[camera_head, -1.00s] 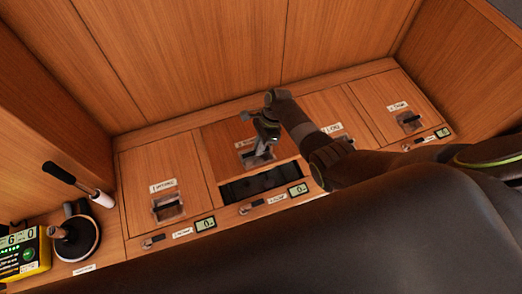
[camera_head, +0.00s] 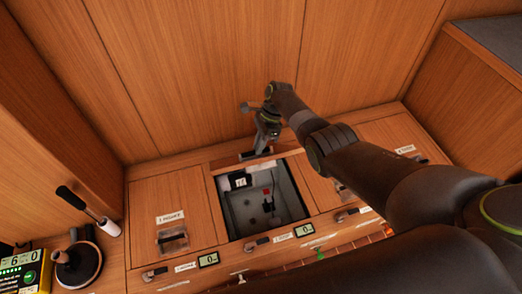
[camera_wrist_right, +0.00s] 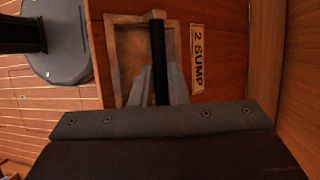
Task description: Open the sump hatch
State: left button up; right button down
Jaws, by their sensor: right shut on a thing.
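The sump hatch is a wooden panel, and a narrow strip of it (camera_head: 225,165) shows behind a wide opening in the bench top. In the right wrist view its label reads "2 SUMP" (camera_wrist_right: 197,58), beside a recessed handle with a dark bar (camera_wrist_right: 158,60). My right gripper (camera_head: 262,147) is shut on that handle bar at the back edge of the opening; its grey fingers (camera_wrist_right: 158,85) stand on both sides of the bar. The grey sump compartment (camera_head: 240,207) shows below, with small fittings inside. My left gripper is out of view.
A closed hatch labelled 1 (camera_head: 180,200) lies to the left. My right arm covers much of the right side. Latches and small displays (camera_head: 209,260) line the front edge. A plunger (camera_head: 77,262) and a yellow meter (camera_head: 22,270) stand at left.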

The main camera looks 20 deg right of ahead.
jog(key=shift+w+f, duration=0.1)
jog(key=shift+f, duration=0.2)
